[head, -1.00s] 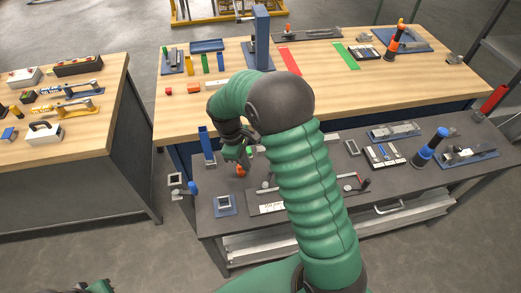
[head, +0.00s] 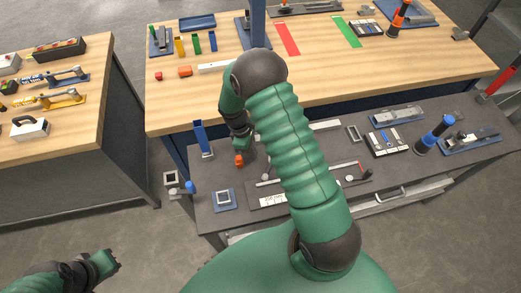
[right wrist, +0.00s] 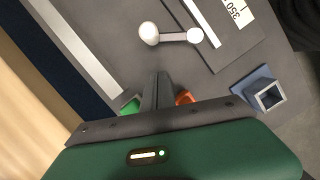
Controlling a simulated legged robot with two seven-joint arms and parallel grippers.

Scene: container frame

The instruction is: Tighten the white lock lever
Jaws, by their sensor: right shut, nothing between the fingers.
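The white lock lever (right wrist: 172,37) shows in the right wrist view as a short bar with two round ends, on the dark bench top by the ruled plate. In the head view it is too small and too close to my arm to make out clearly. My right gripper (head: 243,152) is over the left part of the dark bench. In the right wrist view its fingers (right wrist: 160,78) are shut and empty, a short way below the lever in the picture and apart from it. My left gripper (head: 112,260) is at the lower left, away from the bench; its jaws are unclear.
The plate's white number label (head: 268,201) and a blue square frame piece (head: 223,200) lie near the bench front. A blue upright (head: 202,138) stands at left. A blue-and-black post (head: 434,135) stands at right. My right arm hides the bench's middle.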

